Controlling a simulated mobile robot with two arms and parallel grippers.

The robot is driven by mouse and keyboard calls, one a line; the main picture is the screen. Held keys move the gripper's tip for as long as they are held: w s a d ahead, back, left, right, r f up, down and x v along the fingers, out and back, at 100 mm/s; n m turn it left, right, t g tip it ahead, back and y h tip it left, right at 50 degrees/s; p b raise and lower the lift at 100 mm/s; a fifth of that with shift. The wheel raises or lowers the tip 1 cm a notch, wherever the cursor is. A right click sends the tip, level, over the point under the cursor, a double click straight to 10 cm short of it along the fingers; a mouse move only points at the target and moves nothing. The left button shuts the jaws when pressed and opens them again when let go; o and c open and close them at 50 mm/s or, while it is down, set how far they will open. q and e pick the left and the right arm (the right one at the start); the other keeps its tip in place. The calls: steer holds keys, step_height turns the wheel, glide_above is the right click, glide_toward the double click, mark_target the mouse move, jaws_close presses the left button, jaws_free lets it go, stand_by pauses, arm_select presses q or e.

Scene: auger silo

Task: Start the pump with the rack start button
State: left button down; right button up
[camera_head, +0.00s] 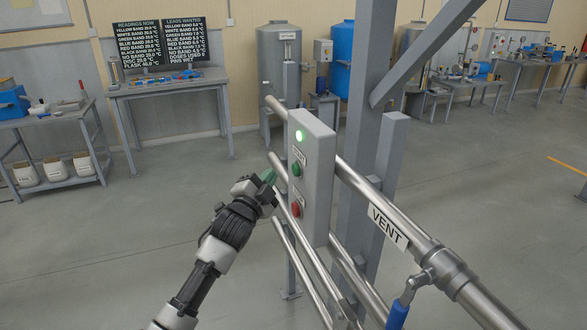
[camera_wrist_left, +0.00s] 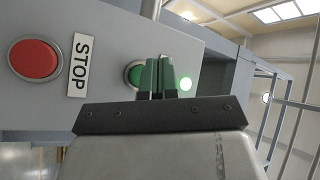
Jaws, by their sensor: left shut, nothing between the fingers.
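A grey control box (camera_head: 318,165) on the pipe rack carries a lit green lamp (camera_head: 300,134), a green start button (camera_head: 296,169) and a red stop button (camera_head: 295,209). My left gripper (camera_head: 270,176) has green fingertips, is shut and empty, and sits just left of the box at about the start button's height, with a small gap showing. In the left wrist view its fingers (camera_wrist_left: 157,77) partly cover the green button (camera_wrist_left: 134,74). The red button (camera_wrist_left: 35,59) beside the STOP label and the lit lamp (camera_wrist_left: 185,84) show clear. My right gripper is out of view.
Steel pipes run past the box, with a VENT label (camera_head: 387,226) and a blue-handled valve (camera_head: 398,312) at lower right. A grey post (camera_head: 371,110) stands behind the box. Benches and tanks line the back wall. The floor left of the rack is clear.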

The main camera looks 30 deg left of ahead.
arm_select(q)
steer(key=shift+s+a, duration=0.85)
steer(key=shift+s, duration=0.15)
steer(key=shift+f, duration=0.1)
